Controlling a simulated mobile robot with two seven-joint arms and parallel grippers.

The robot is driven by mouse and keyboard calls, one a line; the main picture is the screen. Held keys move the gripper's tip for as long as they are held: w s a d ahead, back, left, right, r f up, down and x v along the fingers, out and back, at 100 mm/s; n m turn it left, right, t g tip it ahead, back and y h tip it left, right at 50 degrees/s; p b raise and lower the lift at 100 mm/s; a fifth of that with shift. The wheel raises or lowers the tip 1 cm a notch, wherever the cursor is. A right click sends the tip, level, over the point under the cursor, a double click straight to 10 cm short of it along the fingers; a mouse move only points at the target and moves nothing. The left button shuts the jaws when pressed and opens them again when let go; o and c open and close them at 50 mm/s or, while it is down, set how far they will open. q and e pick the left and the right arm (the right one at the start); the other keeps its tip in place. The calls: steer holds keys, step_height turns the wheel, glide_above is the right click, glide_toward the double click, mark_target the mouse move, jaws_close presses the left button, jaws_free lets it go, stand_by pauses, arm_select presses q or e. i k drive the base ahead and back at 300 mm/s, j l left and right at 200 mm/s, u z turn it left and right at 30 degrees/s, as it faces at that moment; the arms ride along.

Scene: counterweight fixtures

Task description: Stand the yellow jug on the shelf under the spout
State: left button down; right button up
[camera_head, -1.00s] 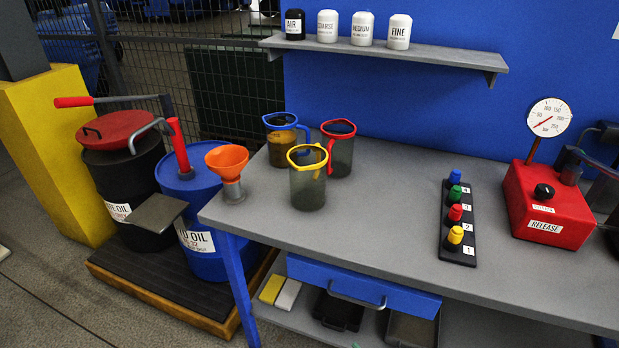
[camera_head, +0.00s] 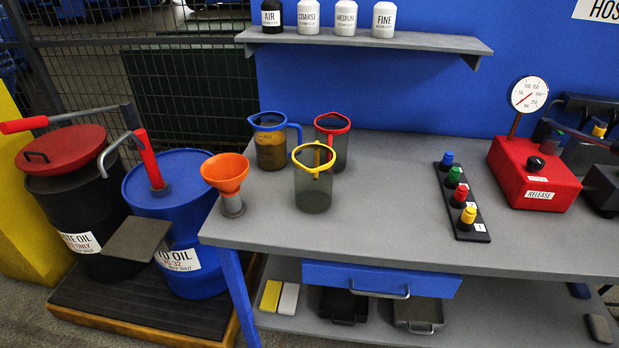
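The yellow jug (camera_head: 313,190), a grey see-through jug with a yellow rim and handle, stands upright on the grey bench top. It is in front of the blue-rimmed and red-rimmed jugs and looks empty. A small flat grey shelf (camera_head: 136,240) juts out in front of the drums at left. A bent grey pipe (camera_head: 119,152), which looks like the spout, rises above it beside the red-handled pump. Neither of my grippers shows in this view.
The blue jug (camera_head: 270,150), holding brown liquid, and the red jug (camera_head: 341,150) stand close behind the yellow one. An orange funnel (camera_head: 225,172) is at the bench's left end. A black drum (camera_head: 62,210) and blue drum (camera_head: 195,195) stand left. The bench's middle front is clear.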

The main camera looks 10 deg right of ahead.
mark_target(130, 236)
steer(key=i+j+z, duration=0.15)
steer(key=j+z, duration=0.15)
steer(key=j, duration=0.5)
steer(key=j+z, duration=0.35)
steer(key=j, duration=0.4)
